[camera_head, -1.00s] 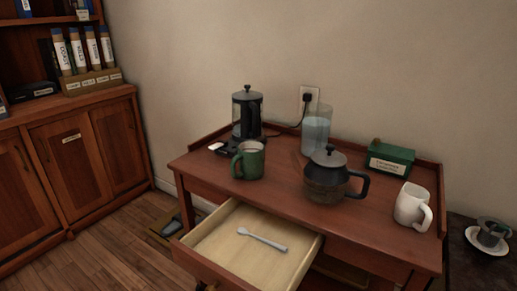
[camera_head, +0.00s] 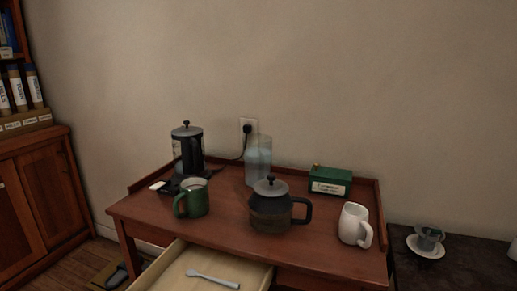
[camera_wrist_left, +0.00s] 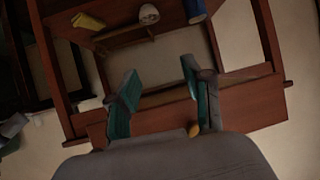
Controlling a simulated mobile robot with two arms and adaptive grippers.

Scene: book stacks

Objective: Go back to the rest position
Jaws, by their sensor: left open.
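My left gripper (camera_wrist_left: 160,90) shows only in the left wrist view. Its two teal-lined fingers are spread apart, with nothing between them. Reddish wooden furniture (camera_wrist_left: 245,103) lies beyond the fingers. My right gripper is in neither current view, and no gripper shows in the head view.
The wooden table (camera_head: 225,225) holds a kettle (camera_head: 187,150), green mug (camera_head: 192,200), coffee pot (camera_head: 270,208), clear container (camera_head: 258,160), green box (camera_head: 330,181) and white mug (camera_head: 352,224). Its drawer (camera_head: 175,271) stands open with a spoon-like utensil (camera_head: 212,280) inside. A cabinet (camera_head: 60,185) stands left.

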